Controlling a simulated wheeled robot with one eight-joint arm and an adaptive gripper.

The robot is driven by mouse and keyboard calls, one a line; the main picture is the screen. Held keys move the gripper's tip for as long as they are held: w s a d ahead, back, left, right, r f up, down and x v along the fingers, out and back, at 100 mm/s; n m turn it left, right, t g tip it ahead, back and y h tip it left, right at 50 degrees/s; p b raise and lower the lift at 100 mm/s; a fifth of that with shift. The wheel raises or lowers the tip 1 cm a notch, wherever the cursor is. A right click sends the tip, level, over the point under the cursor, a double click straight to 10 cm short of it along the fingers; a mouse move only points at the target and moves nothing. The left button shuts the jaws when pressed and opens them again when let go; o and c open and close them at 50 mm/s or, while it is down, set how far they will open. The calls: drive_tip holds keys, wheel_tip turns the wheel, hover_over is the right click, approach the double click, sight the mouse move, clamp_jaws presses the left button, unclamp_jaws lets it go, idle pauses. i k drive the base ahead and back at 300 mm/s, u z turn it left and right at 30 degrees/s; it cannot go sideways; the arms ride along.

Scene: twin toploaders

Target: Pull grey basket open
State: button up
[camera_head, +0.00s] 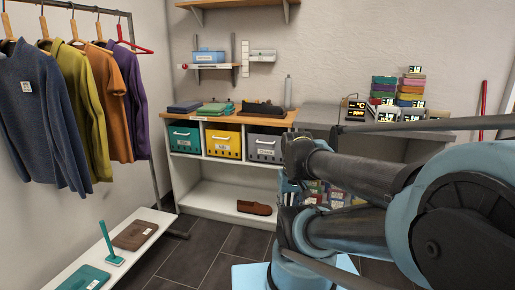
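The grey basket (261,139) sits in the right-hand of three compartments under the wooden top of the white shelf unit (205,197). It has a white handle and a pale label on its front, and looks pushed in, its front about level with the baskets beside it. My arm crosses the right half of the view, and its dark joint is close to the basket's right edge in the picture. I cannot make out my gripper's fingers; they are hidden or out of the frame.
A teal basket (184,137) and a yellow basket (223,142) fill the compartments to the left. A brown item (254,208) lies on the lower shelf. A clothes rack and low white bench (140,252) stand at left. Dark floor lies open before the shelf.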

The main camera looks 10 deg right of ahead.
sight(272, 140)
drive_tip(key=u, duration=0.4)
drive_tip(key=i, duration=0.9)
